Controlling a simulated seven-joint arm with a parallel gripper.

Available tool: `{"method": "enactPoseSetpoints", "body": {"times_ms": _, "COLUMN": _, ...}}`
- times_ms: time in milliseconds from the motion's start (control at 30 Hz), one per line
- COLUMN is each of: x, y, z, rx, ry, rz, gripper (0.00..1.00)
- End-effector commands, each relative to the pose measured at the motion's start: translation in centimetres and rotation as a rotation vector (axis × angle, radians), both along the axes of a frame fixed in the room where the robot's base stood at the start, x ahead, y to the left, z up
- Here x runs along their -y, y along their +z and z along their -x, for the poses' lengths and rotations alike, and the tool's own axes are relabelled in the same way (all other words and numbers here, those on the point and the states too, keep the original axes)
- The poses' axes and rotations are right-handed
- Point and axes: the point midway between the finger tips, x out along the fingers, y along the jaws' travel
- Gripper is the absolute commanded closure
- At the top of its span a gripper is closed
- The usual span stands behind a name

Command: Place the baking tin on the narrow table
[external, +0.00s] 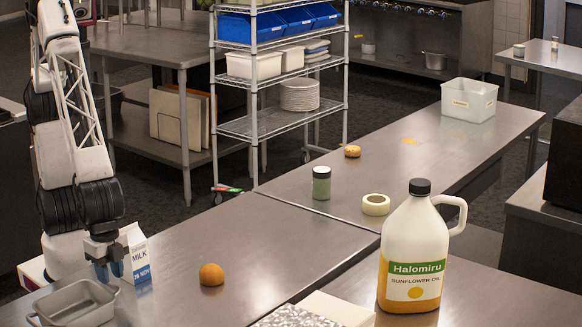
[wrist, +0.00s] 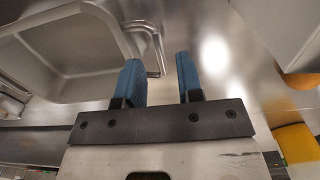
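The baking tin (external: 72,306) is a grey rectangular metal pan with a loop handle at its end. It sits on the steel table at the lower left of the external view. In the wrist view the tin (wrist: 78,45) fills the upper left, its handle near the left fingertip. My gripper (external: 109,271) is above the tin's right end. Which table is the narrow one is unclear; a small steel table (external: 560,62) stands at the far right.
A milk carton (external: 138,250) stands just behind my gripper. A large oil jug (external: 412,255), green jar (external: 321,183), tape-like ring (external: 375,205) and white bin (external: 468,101) occupy the tables to the right. A wire shelf (external: 285,125) stands behind.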

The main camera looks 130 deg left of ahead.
Motion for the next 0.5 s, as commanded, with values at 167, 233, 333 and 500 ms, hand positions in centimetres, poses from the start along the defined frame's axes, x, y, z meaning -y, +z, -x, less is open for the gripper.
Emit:
{"method": "enactPoseSetpoints", "body": {"times_ms": 167, "x": 0.0, "y": 3.0, "z": 0.0, "rx": 0.003, "ry": 0.000, "rz": 0.001, "gripper": 0.66}}
{"method": "enactPoseSetpoints", "body": {"times_ms": 233, "x": 0.0, "y": 4.1, "z": -0.1, "rx": 0.003, "ry": 0.000, "rz": 0.001, "gripper": 0.66}}
{"method": "enactPoseSetpoints", "body": {"times_ms": 333, "x": -0.1, "y": 5.4, "z": 0.0, "rx": 0.002, "ry": 0.000, "rz": 0.001, "gripper": 0.66}}
{"method": "enactPoseSetpoints", "body": {"times_ms": 500, "x": -0.1, "y": 6.9, "z": 0.0, "rx": 0.001, "ry": 0.000, "rz": 0.000, "gripper": 0.66}}
